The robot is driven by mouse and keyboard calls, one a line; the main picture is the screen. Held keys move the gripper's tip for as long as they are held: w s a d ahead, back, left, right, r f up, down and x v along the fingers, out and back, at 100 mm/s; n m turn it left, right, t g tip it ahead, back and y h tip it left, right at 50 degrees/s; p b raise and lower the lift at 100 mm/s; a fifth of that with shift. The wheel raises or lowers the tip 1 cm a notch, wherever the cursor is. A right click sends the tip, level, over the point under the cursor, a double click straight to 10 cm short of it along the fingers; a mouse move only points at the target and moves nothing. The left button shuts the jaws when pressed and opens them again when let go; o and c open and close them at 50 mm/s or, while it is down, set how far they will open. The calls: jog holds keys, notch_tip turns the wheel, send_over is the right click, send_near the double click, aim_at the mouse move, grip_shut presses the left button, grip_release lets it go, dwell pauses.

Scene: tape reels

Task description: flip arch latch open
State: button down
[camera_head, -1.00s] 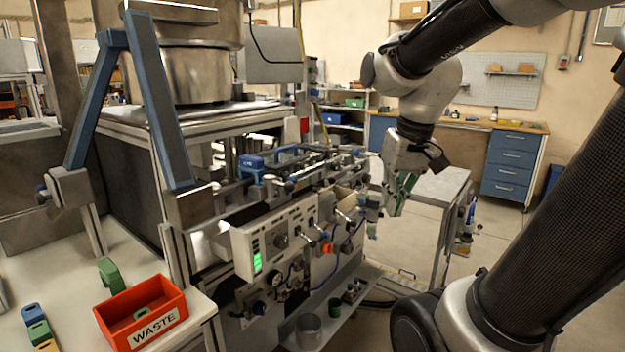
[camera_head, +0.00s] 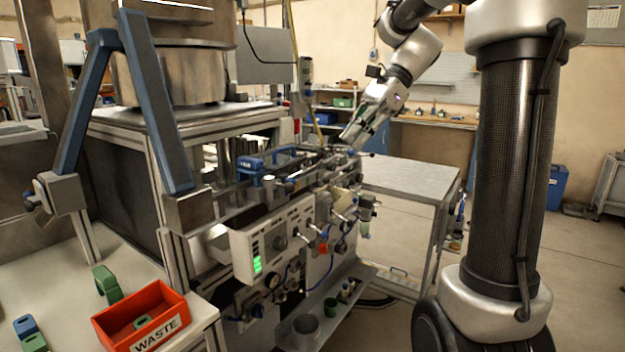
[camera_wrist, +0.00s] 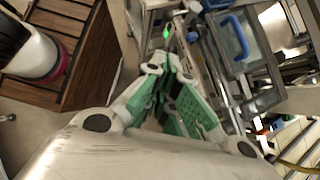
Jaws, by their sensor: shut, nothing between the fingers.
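A tall blue arch (camera_head: 153,100) stands at the left of the machine, with grey blocks at its feet and a dark knob at the left one. A smaller blue arched handle (camera_head: 265,158) sits on top of the machine bench; a blue handle also shows in the wrist view (camera_wrist: 232,36). I cannot tell which part is the arch latch. My gripper (camera_head: 352,133) is above the far end of the bench, tilted down to the left. Its green-padded fingers (camera_wrist: 172,62) are shut and empty. Whether they touch anything is unclear.
A grey side table (camera_head: 410,178) stands right of the machine with a bare top. A control panel (camera_head: 275,240) with a green display faces the front. A red WASTE bin (camera_head: 165,330) is at the lower left. Open floor lies on the right.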

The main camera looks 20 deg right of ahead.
aim_at(277, 184)
jog(key=a+r+x, duration=0.1)
jog(key=a+x, duration=0.1)
jog(key=x, duration=1.1)
jog(key=shift+r, duration=0.25)
jog(key=shift+s, duration=0.1)
jog(key=shift+s, duration=0.1)
jog(key=shift+s+a+m, duration=0.15)
jog(key=shift+m, duration=0.25)
